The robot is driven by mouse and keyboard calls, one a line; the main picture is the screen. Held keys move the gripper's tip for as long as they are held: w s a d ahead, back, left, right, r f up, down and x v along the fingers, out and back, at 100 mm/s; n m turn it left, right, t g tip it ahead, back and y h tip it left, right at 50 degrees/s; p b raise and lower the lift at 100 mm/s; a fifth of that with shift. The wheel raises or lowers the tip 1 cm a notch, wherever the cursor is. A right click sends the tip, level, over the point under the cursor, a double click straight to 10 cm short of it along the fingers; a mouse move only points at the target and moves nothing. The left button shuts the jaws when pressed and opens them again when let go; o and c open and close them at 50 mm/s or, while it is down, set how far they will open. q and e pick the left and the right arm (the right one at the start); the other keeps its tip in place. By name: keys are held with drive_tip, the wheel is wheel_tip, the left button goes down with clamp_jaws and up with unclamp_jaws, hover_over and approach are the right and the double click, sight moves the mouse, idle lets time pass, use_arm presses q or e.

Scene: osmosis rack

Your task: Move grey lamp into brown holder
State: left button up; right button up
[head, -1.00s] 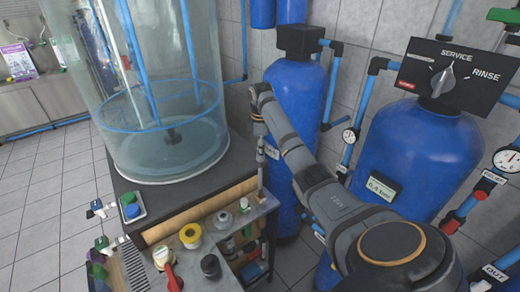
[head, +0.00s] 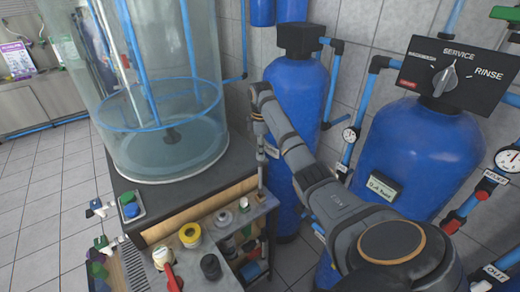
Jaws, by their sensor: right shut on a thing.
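My right gripper (head: 261,178) points down above the right corner of the small rack. It is shut on a small, slim grey thing (head: 261,195), which I take to be the grey lamp. Little of it shows at this size, and I cannot tell whether it touches the rack top. I cannot surely pick out the brown holder; a brown wooden board (head: 205,216) runs along the rack's back edge.
A clear water tank (head: 165,120) stands behind. Blue tanks (head: 294,110) (head: 415,160) and pipes crowd the right. Floor is free at left.

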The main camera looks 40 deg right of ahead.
idle(0.3)
hover_over(261, 184)
drive_tip(key=shift+w+d+f, duration=0.15)
drive_tip(key=shift+w+f, duration=0.05)
drive_tip(key=shift+f, duration=0.9)
drive_tip(key=shift+w+d+f, duration=0.1)
drive_tip(key=shift+w+f, duration=0.05)
drive_tip(key=shift+f, duration=0.95)
drive_tip(key=shift+f+b, duration=1)
drive_tip(key=shift+f, duration=2.45)
drive_tip(key=shift+f+b, duration=1.55)
drive_tip(key=shift+f, duration=1.95)
drive_tip(key=shift+f, duration=0.2)
